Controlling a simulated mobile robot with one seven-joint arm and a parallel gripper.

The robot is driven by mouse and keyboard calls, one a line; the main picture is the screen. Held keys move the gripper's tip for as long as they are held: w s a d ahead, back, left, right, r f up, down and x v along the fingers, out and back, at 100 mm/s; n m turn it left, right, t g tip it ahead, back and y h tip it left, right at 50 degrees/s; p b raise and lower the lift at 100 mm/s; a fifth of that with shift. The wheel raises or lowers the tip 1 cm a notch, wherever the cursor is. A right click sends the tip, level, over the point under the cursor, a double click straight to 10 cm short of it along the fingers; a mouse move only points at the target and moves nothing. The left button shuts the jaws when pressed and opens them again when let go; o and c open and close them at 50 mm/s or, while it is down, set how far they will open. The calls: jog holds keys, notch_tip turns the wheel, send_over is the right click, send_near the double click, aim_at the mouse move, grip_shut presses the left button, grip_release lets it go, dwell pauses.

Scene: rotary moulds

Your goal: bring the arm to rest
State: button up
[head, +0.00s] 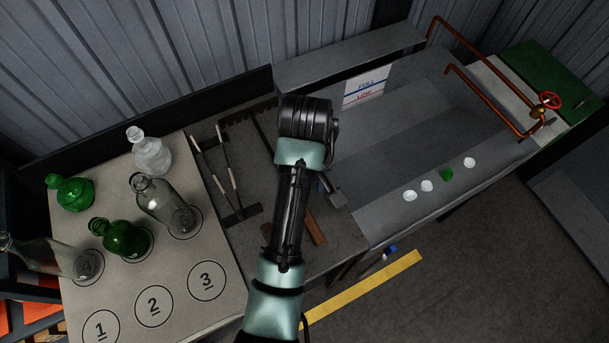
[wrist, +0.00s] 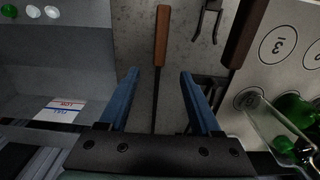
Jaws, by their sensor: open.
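My arm reaches up the middle of the head view, over the dark tool bench. My gripper (wrist: 159,73) shows in the wrist view as two blue fingers, spread apart with nothing held between them. A wooden-handled tool (wrist: 161,38) lies on the bench beyond the fingers, in line with the gap. In the head view the fingers are mostly hidden by my own arm.
A pale board (head: 232,285) at left has numbered circles and several green and clear bottles, including a clear one (head: 160,208). A grey trough (head: 400,140) with a FULL/LOW label is at right, then red pipes (head: 480,90). Small stoppers (head: 427,186) line its front edge.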

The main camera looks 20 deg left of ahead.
dwell(0.5)
jog(key=w+d+r+m+t+y+b, duration=0.1)
jog(key=w+d+r+m+t, duration=0.15)
jog(key=w+r+t, duration=0.85)
jog(key=w+d+r+m+t+b, duration=0.1)
jog(key=w+d+r+m+t, duration=0.15)
jog(key=r, duration=0.85)
jog(key=w+d+r+m+t, duration=0.1)
jog(key=w+r+t, duration=0.15)
jog(key=r, duration=0.85)
jog(key=s+d+r+m+t, duration=0.1)
jog(key=s+d+r+t, duration=0.1)
jog(key=s+r, duration=0.3)
jog(key=s+d+r+m+t, duration=0.2)
jog(key=s+r+t, duration=0.3)
jog(key=r, duration=0.7)
jog(key=s+d+r+m+t+h+b, duration=0.1)
jog(key=s+r+t, duration=0.3)
jog(key=r, duration=0.4)
jog(key=shift+s+d+r, duration=0.3)
jog(key=shift+s+d, duration=0.25)
jog(key=shift+s, duration=0.2)
